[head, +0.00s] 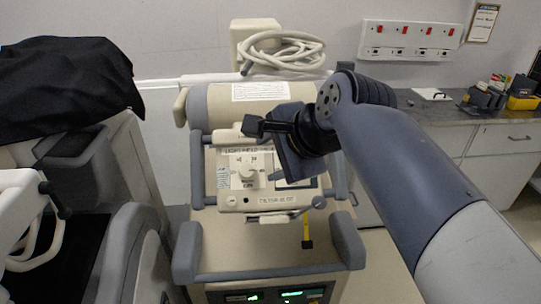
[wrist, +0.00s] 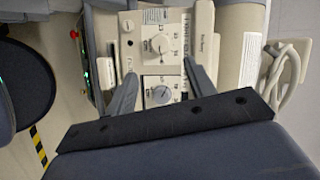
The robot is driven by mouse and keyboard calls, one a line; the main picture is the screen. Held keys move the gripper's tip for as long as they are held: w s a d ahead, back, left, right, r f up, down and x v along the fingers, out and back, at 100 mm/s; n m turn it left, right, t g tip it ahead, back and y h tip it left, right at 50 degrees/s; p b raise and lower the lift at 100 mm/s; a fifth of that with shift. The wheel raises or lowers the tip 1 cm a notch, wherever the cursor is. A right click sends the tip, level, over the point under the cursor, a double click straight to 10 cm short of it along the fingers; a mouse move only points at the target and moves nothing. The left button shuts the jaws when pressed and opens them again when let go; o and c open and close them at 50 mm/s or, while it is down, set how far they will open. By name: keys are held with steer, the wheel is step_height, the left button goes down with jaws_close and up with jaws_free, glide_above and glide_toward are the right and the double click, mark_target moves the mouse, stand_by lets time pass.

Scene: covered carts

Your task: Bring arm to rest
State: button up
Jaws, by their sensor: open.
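My gripper (head: 284,168) hangs from the dark grey arm in front of the beige cart's control panel in the head view. In the wrist view my gripper (wrist: 162,82) is open, its two grey fingers spread apart with nothing between them. The control panel (head: 232,198) has a large pale knob (head: 247,171) just left of the gripper; a knob also shows between the fingers in the wrist view (wrist: 160,94). I cannot tell whether a finger touches the panel. Part of the panel is hidden behind the gripper.
The beige cart (head: 270,255) has grey side bumpers and a coiled pale cable (head: 283,50) behind it. A black cover (head: 65,80) drapes equipment at left. A grey counter (head: 440,112) with boxes stands at right, below a wall panel with red switches (head: 410,39).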

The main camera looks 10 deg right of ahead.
mark_target(248, 170)
steer(key=x, duration=1.1)
steer(key=shift+r, duration=0.1)
